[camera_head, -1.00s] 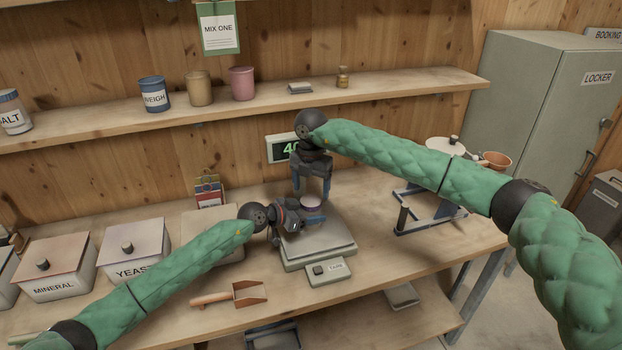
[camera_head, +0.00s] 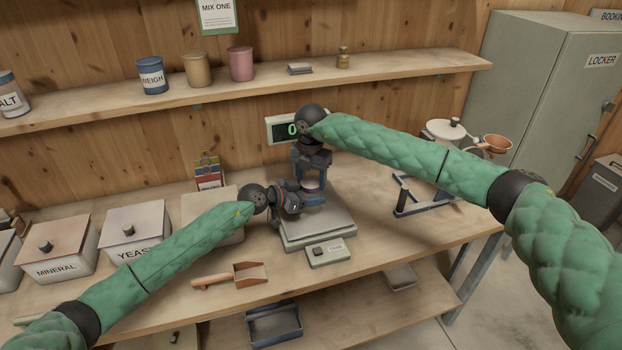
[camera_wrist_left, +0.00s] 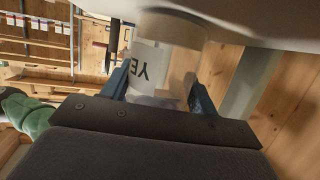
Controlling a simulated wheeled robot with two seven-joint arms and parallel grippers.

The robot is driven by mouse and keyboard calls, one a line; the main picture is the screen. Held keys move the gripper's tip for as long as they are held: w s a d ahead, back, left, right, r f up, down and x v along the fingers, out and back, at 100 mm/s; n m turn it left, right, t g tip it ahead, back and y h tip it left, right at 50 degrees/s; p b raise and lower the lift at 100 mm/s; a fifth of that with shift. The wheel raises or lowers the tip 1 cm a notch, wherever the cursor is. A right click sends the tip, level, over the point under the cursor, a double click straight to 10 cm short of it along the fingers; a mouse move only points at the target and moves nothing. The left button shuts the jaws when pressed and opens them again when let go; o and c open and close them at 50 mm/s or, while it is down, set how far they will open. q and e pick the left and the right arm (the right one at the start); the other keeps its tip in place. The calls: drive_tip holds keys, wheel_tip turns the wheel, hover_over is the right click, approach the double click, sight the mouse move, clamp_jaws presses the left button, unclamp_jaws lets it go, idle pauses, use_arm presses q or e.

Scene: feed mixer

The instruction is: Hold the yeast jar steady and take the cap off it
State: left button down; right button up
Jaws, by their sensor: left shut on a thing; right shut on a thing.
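The yeast jar (camera_wrist_left: 146,62) is between the two blue fingers of my left gripper (camera_wrist_left: 158,90) in the left wrist view, its "YE" label upside down in that picture. In the head view the left gripper (camera_head: 312,199) is shut on the jar from the left, above the scale plate. My right gripper (camera_head: 312,178) points down from above with its fingers around the jar's top, shut on what appears to be the cap. A small pale purple part (camera_head: 312,187) shows between the two grippers. The fingers hide most of the jar and cap.
The scale (camera_head: 335,232) stands below the grippers; its wall display (camera_head: 291,131) shows 0. A scoop (camera_head: 232,276) lies in front. Lidded bins, including the mineral bin (camera_head: 57,265), stand at left. A blue metal stand (camera_head: 430,200) is at right. A shelf (camera_head: 250,88) runs behind.

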drive_tip(key=shift+n, duration=1.7)
drive_tip(key=o, duration=1.1)
drive_tip(key=shift+r, duration=0.1)
wheel_tip(320, 180, up, 4)
drive_tip(key=shift+r, duration=0.25)
drive_tip(key=shift+c, duration=1.4)
wheel_tip(320, 180, up, 4)
drive_tip(key=shift+f+n, duration=0.15)
drive_tip(key=shift+n, duration=0.35)
drive_tip(key=shift+f, duration=3.95)
